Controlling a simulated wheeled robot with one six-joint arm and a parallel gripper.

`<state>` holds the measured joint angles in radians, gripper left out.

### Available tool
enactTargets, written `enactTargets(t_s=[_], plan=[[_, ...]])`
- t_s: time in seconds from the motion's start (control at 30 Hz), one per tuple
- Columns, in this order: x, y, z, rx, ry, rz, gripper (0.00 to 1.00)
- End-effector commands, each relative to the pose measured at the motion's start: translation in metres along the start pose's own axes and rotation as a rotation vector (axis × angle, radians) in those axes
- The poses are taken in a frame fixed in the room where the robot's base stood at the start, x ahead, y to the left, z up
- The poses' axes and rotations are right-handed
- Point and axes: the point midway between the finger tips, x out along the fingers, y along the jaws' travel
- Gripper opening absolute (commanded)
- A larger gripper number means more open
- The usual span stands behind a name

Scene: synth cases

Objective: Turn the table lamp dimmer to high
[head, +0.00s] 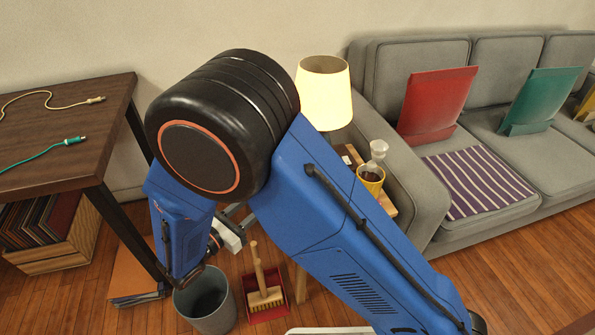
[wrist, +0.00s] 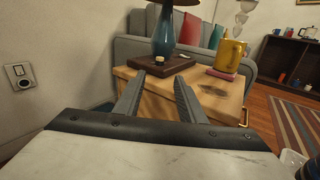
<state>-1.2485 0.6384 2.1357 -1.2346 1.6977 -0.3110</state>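The table lamp (head: 325,92) has a lit pale yellow shade in the head view; my arm hides its lower part. In the wrist view its blue base (wrist: 163,33) stands on a dark wooden board (wrist: 178,64) on the side table (wrist: 228,103). A small pale knob (wrist: 159,59) sits at the front of the board; I cannot tell how it is turned. My gripper (wrist: 160,79) is open and empty, with its fingers apart, pointing at the board from the near side. The knob lies beyond the fingertips, roughly between them. In the head view the gripper is mostly hidden behind my arm.
A yellow mug (wrist: 231,57) stands on a pink block right of the board, near a glass piece (head: 379,149). A grey sofa (head: 405,62) stands behind. A wall plate (wrist: 19,75) is at left. A bin (head: 206,302) and a broom (head: 262,285) stand on the floor.

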Motion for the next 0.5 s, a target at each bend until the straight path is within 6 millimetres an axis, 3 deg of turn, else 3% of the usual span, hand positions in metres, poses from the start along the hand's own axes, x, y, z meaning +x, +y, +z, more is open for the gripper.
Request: enactTargets(t_s=[0.5], plan=[[0.088, -0.002, 0.0, 0.0, 0.0, -0.006, 0.36]])
